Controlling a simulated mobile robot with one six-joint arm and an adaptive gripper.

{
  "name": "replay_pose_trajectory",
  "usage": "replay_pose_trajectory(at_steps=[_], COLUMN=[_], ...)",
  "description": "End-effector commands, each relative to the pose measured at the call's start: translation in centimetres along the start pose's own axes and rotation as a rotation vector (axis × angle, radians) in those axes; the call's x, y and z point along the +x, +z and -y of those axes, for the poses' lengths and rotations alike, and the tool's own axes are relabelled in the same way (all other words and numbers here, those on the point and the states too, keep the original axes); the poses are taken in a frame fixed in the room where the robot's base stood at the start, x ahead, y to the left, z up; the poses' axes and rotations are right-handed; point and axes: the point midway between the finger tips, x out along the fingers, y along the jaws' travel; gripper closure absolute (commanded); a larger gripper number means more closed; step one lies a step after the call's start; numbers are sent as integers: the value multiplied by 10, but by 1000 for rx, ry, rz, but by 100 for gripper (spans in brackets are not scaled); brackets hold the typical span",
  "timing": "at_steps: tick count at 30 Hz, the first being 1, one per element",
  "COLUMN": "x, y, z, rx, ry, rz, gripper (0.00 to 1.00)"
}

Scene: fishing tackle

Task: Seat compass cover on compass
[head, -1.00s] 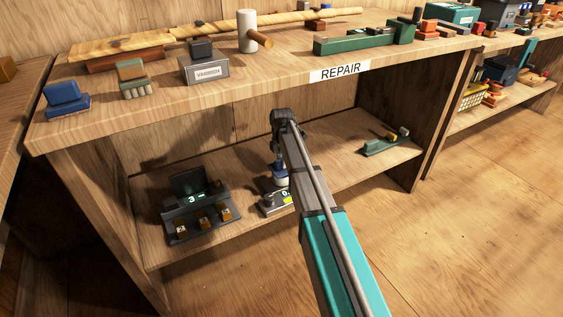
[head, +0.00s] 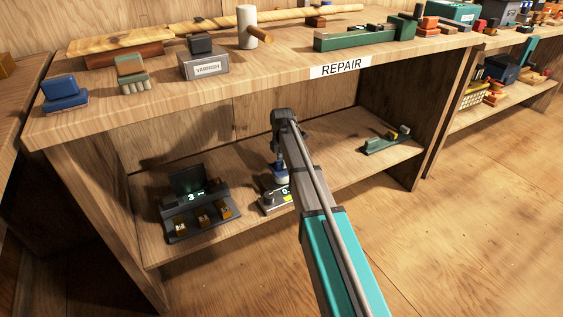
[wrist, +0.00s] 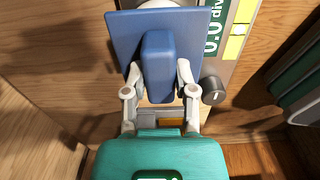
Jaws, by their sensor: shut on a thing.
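My gripper (wrist: 159,74) is shut on the upright grip of a blue plate-like piece (wrist: 122,34), which looks like the compass cover. One finger is on each side of the grip. Below the plate in the wrist view are a white rounded part (wrist: 160,3) and a grey device with a green "0.0 div" display (wrist: 213,35). I cannot tell whether the plate touches them. I cannot clearly identify the compass.
A dark unit with a lit display (head: 198,205) stands left on the lower shelf (head: 330,165). A green tool (head: 386,141) lies at its right. The upper shelf, labelled REPAIR (head: 339,67), is close above my arm. A dark knob (wrist: 213,91) is right of the gripper.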

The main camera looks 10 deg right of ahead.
Motion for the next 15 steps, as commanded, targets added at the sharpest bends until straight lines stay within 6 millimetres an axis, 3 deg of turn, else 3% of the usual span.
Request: replay_pose_trajectory(at_steps=[6,7,13,15], x=[5,4,4,4], y=[0,0,0,0], z=[0,0,0,0], rx=[0,0,0,0], ry=[0,0,0,0], rz=[0,0,0,0], gripper=[100,62,25,24])
